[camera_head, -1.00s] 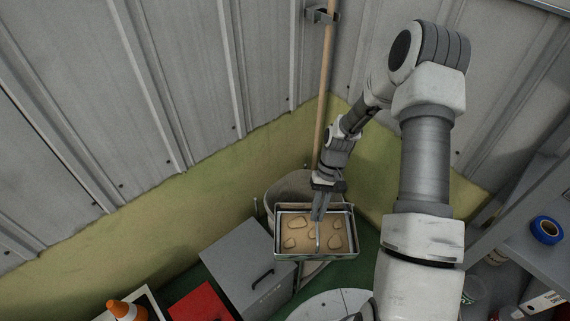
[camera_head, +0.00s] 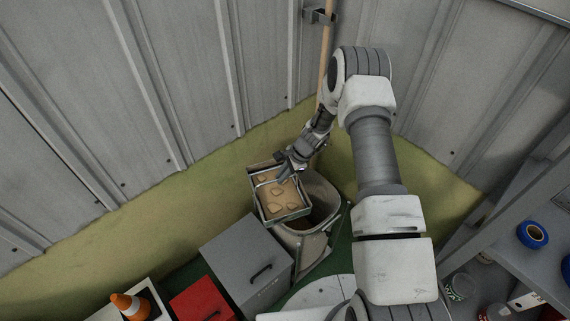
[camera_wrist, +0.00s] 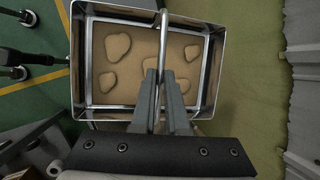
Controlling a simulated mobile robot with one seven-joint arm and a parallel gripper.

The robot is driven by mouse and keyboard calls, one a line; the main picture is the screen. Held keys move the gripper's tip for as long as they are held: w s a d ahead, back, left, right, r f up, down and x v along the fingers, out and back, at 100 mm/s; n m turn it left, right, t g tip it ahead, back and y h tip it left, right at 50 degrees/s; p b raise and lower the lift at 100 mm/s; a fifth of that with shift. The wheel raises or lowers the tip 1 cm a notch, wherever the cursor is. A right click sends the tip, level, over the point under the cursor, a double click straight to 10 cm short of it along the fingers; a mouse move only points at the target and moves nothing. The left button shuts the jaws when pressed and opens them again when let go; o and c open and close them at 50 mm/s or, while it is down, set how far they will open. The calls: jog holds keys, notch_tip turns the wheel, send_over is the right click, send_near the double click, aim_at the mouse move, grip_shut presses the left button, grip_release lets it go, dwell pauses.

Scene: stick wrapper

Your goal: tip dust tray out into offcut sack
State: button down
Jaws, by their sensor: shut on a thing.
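The dust tray (camera_head: 282,204) is a shallow metal box with tan dust and several flat lumps inside. In the head view it is tilted, above the left part of the sack's opening. My gripper (camera_head: 287,177) is shut on the tray's thin metal handle bar. In the wrist view the tray (camera_wrist: 87,106) lies ahead of my gripper (camera_wrist: 163,78), whose fingers close on the bar across it, and the lumps are still inside. The offcut sack (camera_head: 318,247) is a pale open-topped container below and to the right of the tray; its dark opening is partly covered by the tray.
A grey box with a handle (camera_head: 240,262) stands left of the sack. A wooden pole (camera_head: 326,50) stands at the wall behind. Shelves with blue tape (camera_head: 532,235) are at right.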

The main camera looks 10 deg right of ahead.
jog(key=w+m+t, duration=0.1)
jog(key=m, duration=0.1)
jog(key=w+f+m+h+p, duration=0.1)
jog(key=w+m, duration=0.1)
jog(key=w+d+f+m+t+p, duration=0.1)
jog(key=w+m, duration=0.1)
jog(key=m, duration=0.1)
jog(key=shift+t, duration=0.3)
jog(key=shift+w+d+f+m+t+h, duration=0.15)
jog(key=shift+w+d+f+m+h, duration=0.15)
jog(key=shift+m, duration=0.25)
jog(key=shift+w+d+f+m+t+h, duration=0.2)
jog(key=shift+w+m+h, duration=0.1)
jog(key=shift+m, duration=0.25)
jog(key=shift+f+b, duration=0.1)
jog(key=shift+b, duration=0.25)
jog(key=shift+f+b, duration=0.2)
jog(key=shift+b, duration=1.05)
jog(key=b, duration=0.3)
jog(key=y+b, duration=0.1)
jog(key=b, duration=0.3)
jog(key=shift+s+d+f+t, duration=0.2)
jog(key=shift+s+d+t, duration=0.05)
jog(key=shift+d, duration=0.05)
jog(key=b, duration=0.2)
jog(key=y+b, duration=0.1)
jog(key=b, duration=0.2)
jog(key=shift+s+d+f+t, duration=0.15)
jog(key=shift+d+f+t, duration=0.15)
jog(key=shift+t, duration=0.1)
